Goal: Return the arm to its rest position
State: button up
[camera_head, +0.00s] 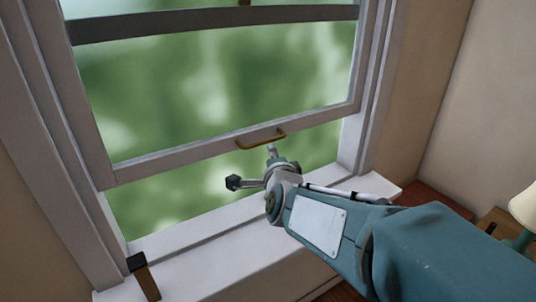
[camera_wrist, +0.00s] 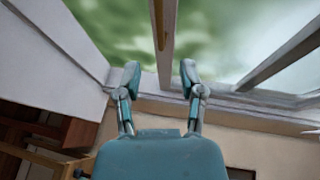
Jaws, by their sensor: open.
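My arm reaches in from the lower right in the head view, extended toward a window. My gripper (camera_head: 252,167) is at the arm's end, just below the brass handle (camera_head: 260,138) on the bottom rail of the window sash (camera_head: 190,152). The fingers look apart and empty. In the wrist view my gripper (camera_wrist: 159,74) has its two fingers spread wide, with nothing between them but the sash rail (camera_wrist: 164,70) beyond. The handle also shows in the wrist view (camera_wrist: 159,25), above the fingertips. It looks apart from them.
The sash is raised, with an open gap (camera_head: 190,196) under it. The white sill (camera_head: 215,240) lies below the arm. A small wooden piece with a black top (camera_head: 146,280) stands at the lower left. A lamp (camera_head: 525,210) stands at the right edge.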

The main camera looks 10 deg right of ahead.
jog(key=s+f+n+g, duration=0.2)
jog(key=s+n+g, duration=0.1)
jog(key=s+n, duration=0.3)
jog(key=s+f+n+g+y, duration=0.1)
jog(key=s+f+n+g, duration=0.1)
jog(key=s+n, duration=0.4)
jog(key=s+d+f+n+g, duration=0.1)
jog(key=s+f+n+g, duration=0.2)
jog(key=s, duration=1)
jog(key=n+g, duration=0.2)
jog(key=n, duration=0.1)
jog(key=shift+s, duration=0.15)
